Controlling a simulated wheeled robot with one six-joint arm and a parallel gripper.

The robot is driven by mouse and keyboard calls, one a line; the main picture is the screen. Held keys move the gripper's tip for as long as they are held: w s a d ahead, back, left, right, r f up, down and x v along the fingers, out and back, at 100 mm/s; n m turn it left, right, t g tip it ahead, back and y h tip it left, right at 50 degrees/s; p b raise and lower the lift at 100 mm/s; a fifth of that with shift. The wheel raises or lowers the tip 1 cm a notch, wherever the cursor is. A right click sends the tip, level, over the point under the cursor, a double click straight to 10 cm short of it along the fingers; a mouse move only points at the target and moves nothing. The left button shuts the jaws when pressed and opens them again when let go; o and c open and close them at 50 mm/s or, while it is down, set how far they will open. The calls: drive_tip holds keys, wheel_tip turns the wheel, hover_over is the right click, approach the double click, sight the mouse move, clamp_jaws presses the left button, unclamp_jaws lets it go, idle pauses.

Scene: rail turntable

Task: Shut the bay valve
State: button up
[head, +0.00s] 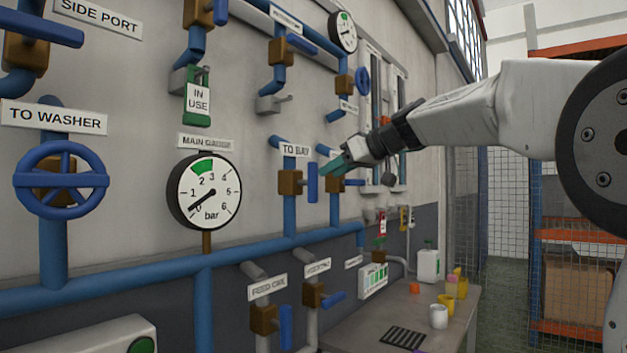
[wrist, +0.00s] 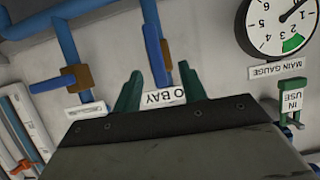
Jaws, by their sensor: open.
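The bay valve has a brass body (head: 290,182) on a blue vertical pipe under the "TO BAY" label (head: 295,150). Its blue lever (head: 312,184) stands upright, parallel to the pipe. My gripper (head: 340,164) is in front of the wall, to the right of the lever in the head view. In the wrist view, which is upside down, the green fingers (wrist: 160,71) are open and apart. The blue lever (wrist: 153,50) and brass body (wrist: 168,76) appear between or beyond the fingertips. I cannot tell whether anything touches.
A neighbouring valve (head: 335,183) with a sideways blue lever sits just right, partly hidden by my gripper. The main gauge (head: 208,192) reads near zero. A blue handwheel (head: 62,180) is at left. A bench (head: 420,315) with cups and a jug stands below right.

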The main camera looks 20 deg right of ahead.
sight(317, 176)
drive_tip(key=shift+w+r+x, duration=0.15)
drive_tip(key=shift+x, duration=1.15)
drive_tip(key=shift+w+r+x, duration=0.15)
drive_tip(key=shift+r+x, duration=0.05)
drive_tip(key=shift+x, duration=1.1)
drive_tip(key=shift+w+r+x, duration=0.1)
drive_tip(key=shift+r+x, duration=0.05)
drive_tip(key=shift+x, duration=1.2)
drive_tip(key=shift+d, duration=0.2)
clamp_jaws()
